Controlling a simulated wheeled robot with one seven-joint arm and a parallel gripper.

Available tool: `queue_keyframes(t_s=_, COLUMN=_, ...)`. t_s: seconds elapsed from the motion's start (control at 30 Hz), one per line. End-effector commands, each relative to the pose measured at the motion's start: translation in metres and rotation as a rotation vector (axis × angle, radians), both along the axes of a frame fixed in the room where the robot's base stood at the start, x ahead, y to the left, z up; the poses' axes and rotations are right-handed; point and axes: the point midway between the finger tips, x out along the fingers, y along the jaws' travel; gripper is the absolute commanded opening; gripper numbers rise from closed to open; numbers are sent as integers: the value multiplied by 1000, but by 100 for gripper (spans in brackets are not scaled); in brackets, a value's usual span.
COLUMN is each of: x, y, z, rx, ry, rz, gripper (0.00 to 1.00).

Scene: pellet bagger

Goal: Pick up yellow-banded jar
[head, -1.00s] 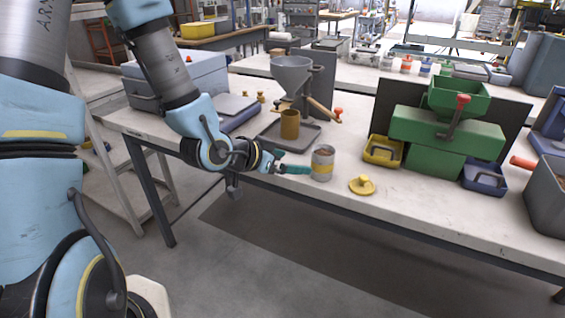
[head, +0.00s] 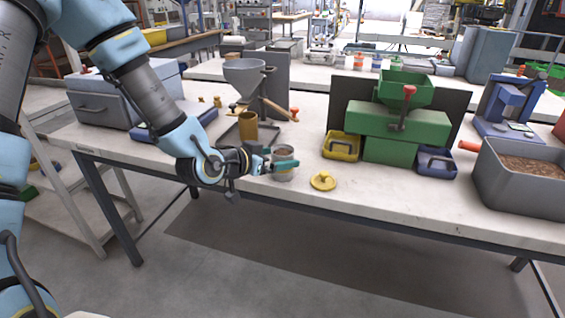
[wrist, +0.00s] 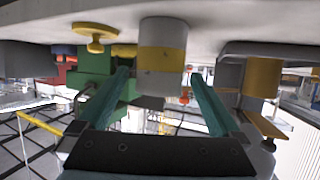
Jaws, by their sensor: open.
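The yellow-banded jar (head: 284,154) stands upright near the front edge of the white bench. In the head view a teal finger crosses its front and hides most of the band. In the wrist view, where the scene hangs inverted, the jar (wrist: 162,40) is grey with a yellow band and open space shows to each side. My gripper (head: 281,160) is open and level, reaching the jar from the left. In the wrist view the fingertips (wrist: 160,75) flank the jar's line, one on each side. I cannot tell whether either finger touches it.
A yellow knobbed lid (head: 323,182) lies just right of the jar. A brown cup (head: 248,126) stands on a dark tray behind, below a grey funnel (head: 244,72). A yellow bin (head: 341,147) and a green machine (head: 395,122) stand farther right.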

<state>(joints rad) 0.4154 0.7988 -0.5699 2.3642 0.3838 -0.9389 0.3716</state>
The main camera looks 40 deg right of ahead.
Motion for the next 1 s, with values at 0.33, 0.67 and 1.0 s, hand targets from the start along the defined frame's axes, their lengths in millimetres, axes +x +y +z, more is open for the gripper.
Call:
queue_keyframes(t_s=0.33, x=4, y=-22, z=-9, rx=0, ry=-1, rz=1, gripper=100)
queue_keyframes(t_s=0.67, x=4, y=-22, z=-9, rx=0, ry=-1, rz=1, gripper=78)
queue_keyframes(t_s=1.0, x=4, y=-22, z=-9, rx=0, ry=-1, rz=1, gripper=39)
